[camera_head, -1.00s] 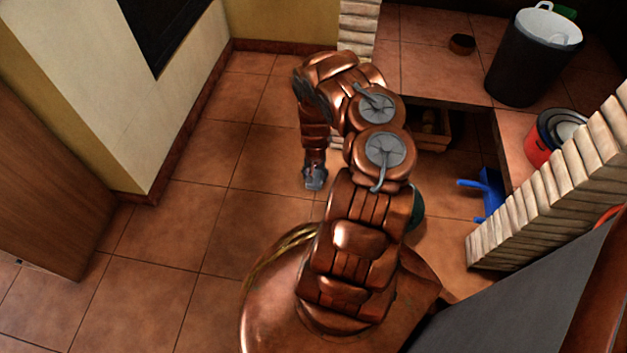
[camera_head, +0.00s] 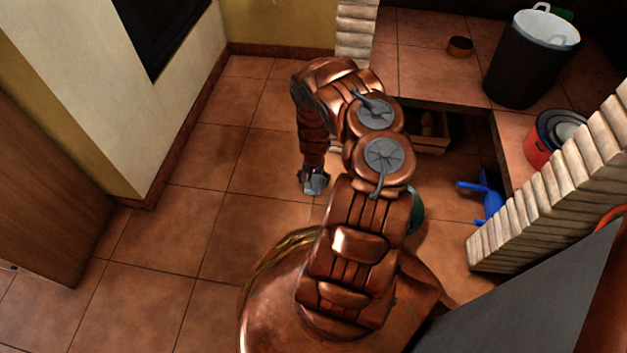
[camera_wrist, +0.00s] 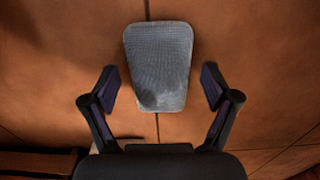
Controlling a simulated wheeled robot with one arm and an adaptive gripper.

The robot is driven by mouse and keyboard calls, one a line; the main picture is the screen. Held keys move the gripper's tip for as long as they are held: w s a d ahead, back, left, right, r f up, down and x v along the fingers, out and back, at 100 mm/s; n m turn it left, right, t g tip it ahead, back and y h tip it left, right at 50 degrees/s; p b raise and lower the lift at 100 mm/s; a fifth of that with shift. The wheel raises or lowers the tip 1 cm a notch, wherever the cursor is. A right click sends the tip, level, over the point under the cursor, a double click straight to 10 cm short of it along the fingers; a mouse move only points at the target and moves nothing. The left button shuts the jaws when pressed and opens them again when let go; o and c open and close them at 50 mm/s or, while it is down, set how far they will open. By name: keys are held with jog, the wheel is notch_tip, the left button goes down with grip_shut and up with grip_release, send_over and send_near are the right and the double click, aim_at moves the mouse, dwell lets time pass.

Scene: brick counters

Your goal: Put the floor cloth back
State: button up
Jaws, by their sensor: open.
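A grey, woven-looking piece, which looks like the floor cloth (camera_wrist: 158,62), shows in the wrist view against the terracotta tiles. It lies ahead of my gripper (camera_wrist: 158,88), centred between the two spread fingers, with a gap on each side. My gripper is open, and neither finger touches the cloth. I cannot tell how far the cloth is below the fingertips. In the head view my gripper (camera_head: 313,184) points down over the floor, left of my arm's joints. I cannot make out the cloth there.
A blue dustpan-like object (camera_head: 489,196) is on the floor beside the brick wall (camera_head: 540,190). A wooden crate (camera_head: 432,142) stands under the tiled counter (camera_head: 425,55). A dark bin (camera_head: 530,65) and a red container (camera_head: 543,140) are on top. Floor at left is clear.

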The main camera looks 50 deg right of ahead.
jog(key=shift+r, duration=0.15)
notch_tip(320, 180, up, 13)
jog(key=p, duration=0.9)
notch_tip(320, 180, up, 14)
jog(key=n+g, duration=0.1)
jog(key=n, duration=0.1)
send_over(314, 180)
jog(key=a, duration=0.4)
jog(key=s+a+r+n, duration=0.2)
jog(key=a+r, duration=0.8)
jog(key=r, duration=0.5)
jog(key=s+a+r+n+g, duration=0.2)
jog(key=s+a+r+n, duration=0.1)
jog(key=s+a+r, duration=0.8)
jog(key=s+a+r+n, duration=0.4)
jog(key=s+a, duration=0.4)
jog(key=s, duration=0.4)
jog(key=shift+g, duration=0.4)
